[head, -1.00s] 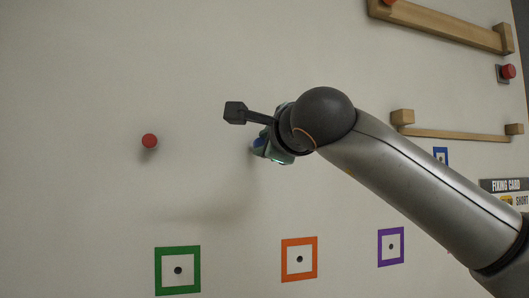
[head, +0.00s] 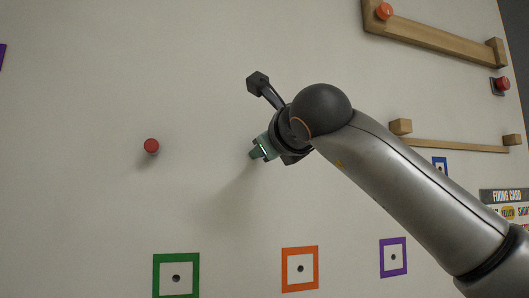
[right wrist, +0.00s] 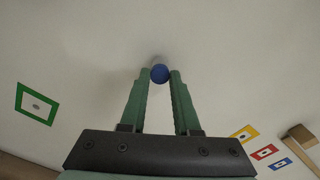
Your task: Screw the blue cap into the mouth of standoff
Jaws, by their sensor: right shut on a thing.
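In the head view my right gripper (head: 258,151) is near the wall at the picture's middle, and I cannot make out the cap there. I cannot tell whether the cap touches anything. My left gripper is not in view.
A red cap (head: 151,146) stands out from the wall to the left. Green (head: 176,276), orange (head: 300,267) and purple (head: 393,257) square frames with dark holes lie below. Wooden rails (head: 435,30) and a red button (head: 502,84) are at the right. The wall around the gripper is clear.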

